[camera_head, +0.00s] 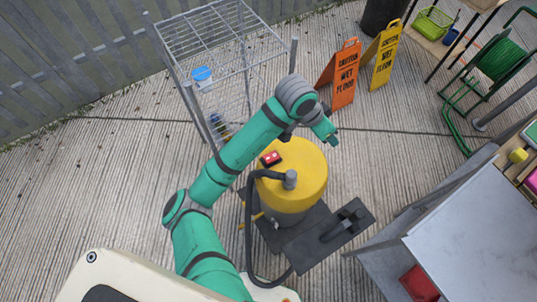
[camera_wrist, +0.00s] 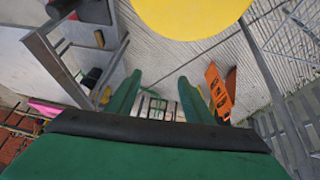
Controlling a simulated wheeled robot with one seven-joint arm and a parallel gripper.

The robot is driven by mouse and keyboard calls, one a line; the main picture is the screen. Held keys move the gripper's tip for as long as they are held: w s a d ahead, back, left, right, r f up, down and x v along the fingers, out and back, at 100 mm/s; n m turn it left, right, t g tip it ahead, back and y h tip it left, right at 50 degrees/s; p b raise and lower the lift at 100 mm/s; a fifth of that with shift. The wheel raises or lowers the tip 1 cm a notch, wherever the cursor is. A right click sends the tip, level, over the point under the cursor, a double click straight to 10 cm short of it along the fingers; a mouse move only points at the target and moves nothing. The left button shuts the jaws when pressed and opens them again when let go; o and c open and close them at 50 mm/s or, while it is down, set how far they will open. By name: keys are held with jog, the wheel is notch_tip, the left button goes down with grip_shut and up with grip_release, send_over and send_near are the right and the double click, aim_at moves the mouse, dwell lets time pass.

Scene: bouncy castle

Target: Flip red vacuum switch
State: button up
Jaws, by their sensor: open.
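The vacuum (camera_head: 308,176) stands upright on a dark wheeled base, with a round yellow top and a black hose fitted to it. Its red switch (camera_head: 271,158) sits in a dark housing at the top's left rear edge. My gripper (camera_head: 326,133) is above the far right part of the yellow top, apart from the switch. In the wrist view my gripper (camera_wrist: 159,79) shows two green fingers spread apart with nothing between them. The yellow top (camera_wrist: 190,14) is cut off at the upper edge of that view, and the switch does not show there.
A wire rack (camera_head: 222,50) stands behind the vacuum. Orange (camera_head: 342,78) and yellow (camera_head: 386,55) wet floor signs stand beyond it. A grey table (camera_head: 470,245) is at right, near a green hose reel (camera_head: 500,60). Concrete floor is clear at left.

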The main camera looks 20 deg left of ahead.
aim_at(268, 158)
jog(key=s+a+f+g+y, duration=0.15)
jog(key=s+a, duration=0.25)
jog(key=a, duration=0.4)
jog(key=s+a+f+g+y, duration=0.1)
jog(key=s+a+g+y, duration=0.2)
jog(key=a, duration=0.5)
jog(key=shift+t, duration=0.35)
jog(key=f, duration=1)
jog(key=shift+s+d, duration=0.2)
jog(key=shift+s, duration=0.05)
